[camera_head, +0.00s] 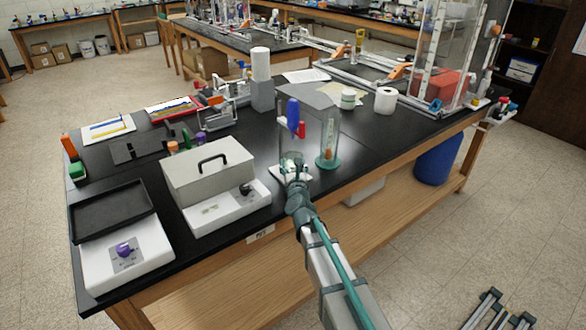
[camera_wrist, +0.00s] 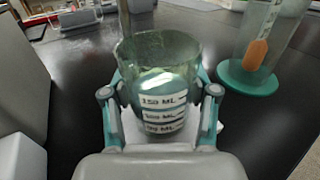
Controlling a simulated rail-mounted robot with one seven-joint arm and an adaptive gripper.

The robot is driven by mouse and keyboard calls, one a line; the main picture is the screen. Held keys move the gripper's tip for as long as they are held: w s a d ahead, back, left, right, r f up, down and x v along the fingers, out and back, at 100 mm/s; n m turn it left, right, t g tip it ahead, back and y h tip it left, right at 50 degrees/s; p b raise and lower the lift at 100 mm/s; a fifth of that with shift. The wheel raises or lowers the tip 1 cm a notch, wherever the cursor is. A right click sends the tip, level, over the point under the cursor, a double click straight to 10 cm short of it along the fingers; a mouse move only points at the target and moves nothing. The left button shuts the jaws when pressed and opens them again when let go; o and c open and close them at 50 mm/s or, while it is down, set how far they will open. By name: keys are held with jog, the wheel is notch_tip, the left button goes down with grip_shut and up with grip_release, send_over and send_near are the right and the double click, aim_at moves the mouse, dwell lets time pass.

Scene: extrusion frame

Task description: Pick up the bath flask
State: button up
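A clear glass flask with white volume marks, which I take to be the bath flask, stands upright in the wrist view (camera_wrist: 160,85). It also shows at the table's front edge in the head view (camera_head: 291,163). It is over a white pad or base (camera_head: 277,173). My gripper (camera_wrist: 160,100) reaches in from the front, with one teal-and-grey finger on each side of the flask. The fingers are close to the glass, but whether they press on it cannot be told. The fingertips are partly hidden by the glass. My gripper also shows in the head view (camera_head: 293,180).
A glass cylinder with a teal base (camera_head: 328,163) and an orange piece inside stands close on the right. A grey-lidded box instrument (camera_head: 210,170) is on the left. A white scale (camera_head: 125,255) is at the near left. Black tabletop right of the cylinder is clear.

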jog(key=c, duration=0.6)
jog(key=shift+r, duration=0.25)
